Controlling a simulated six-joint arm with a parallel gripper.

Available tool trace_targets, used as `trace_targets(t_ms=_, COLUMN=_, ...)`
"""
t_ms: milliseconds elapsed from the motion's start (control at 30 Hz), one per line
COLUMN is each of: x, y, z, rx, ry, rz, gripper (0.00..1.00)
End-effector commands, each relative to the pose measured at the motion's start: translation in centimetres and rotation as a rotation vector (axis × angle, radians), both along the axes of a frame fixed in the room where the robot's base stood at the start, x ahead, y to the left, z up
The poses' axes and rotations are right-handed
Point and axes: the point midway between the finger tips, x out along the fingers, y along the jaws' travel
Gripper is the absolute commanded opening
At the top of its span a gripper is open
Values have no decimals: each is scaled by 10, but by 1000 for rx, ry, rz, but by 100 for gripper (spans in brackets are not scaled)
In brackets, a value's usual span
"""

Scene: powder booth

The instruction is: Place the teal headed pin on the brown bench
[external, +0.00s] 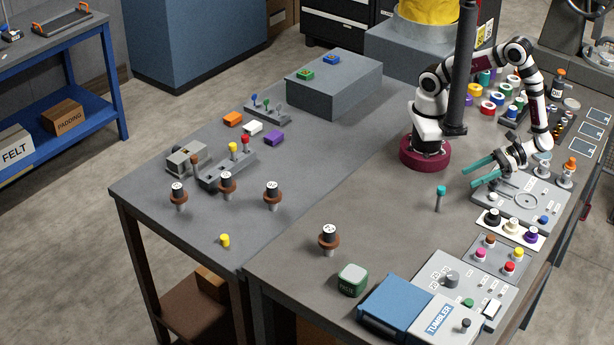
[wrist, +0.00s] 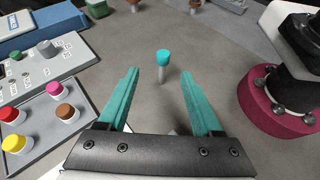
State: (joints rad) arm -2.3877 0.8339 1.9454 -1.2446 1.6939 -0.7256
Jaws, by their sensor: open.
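The teal headed pin (external: 440,197) stands upright on the dark tabletop in front of my base, a grey shaft under a teal cap. My gripper (external: 467,174) has teal fingers, spread open and empty, up and to the right of the pin in the external view. In the wrist view the pin (wrist: 163,66) shows between and beyond the fingertips of my gripper (wrist: 159,78), apart from both. The bench with a brown frame and brown lower shelf (external: 150,215) adjoins on the left; its top looks grey-brown.
The bench on the left holds several brown-collared posts (external: 272,194), a yellow peg (external: 225,240) and a grey block (external: 335,83). Near the pin are a control panel (external: 520,203), a green cube (external: 352,280) and a blue tumbler box (external: 400,305). Bare tabletop surrounds the pin.

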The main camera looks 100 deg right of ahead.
Motion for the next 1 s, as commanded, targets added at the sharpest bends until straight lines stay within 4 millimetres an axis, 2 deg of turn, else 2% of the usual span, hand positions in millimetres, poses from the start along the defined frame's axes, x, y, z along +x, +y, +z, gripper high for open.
trace_targets(t_ms=33, x=-12, y=-5, z=-4, rx=-25, ry=-20, rz=59, gripper=66)
trace_targets(t_ms=67, x=-16, y=-7, z=-5, rx=-35, ry=-27, rz=81, gripper=66)
trace_targets(t_ms=133, x=-16, y=-9, z=-8, rx=-47, ry=-36, rz=106, gripper=66)
trace_targets(t_ms=433, x=58, y=-1, z=-38, rx=-50, ry=-36, rz=100, gripper=66)
trace_targets(t_ms=633, x=84, y=1, z=-47, rx=-48, ry=-35, rz=100, gripper=66)
trace_targets(t_ms=800, x=118, y=0, z=-56, rx=-48, ry=-33, rz=99, gripper=66)
trace_targets(t_ms=1000, x=127, y=3, z=-60, rx=-46, ry=-32, rz=102, gripper=66)
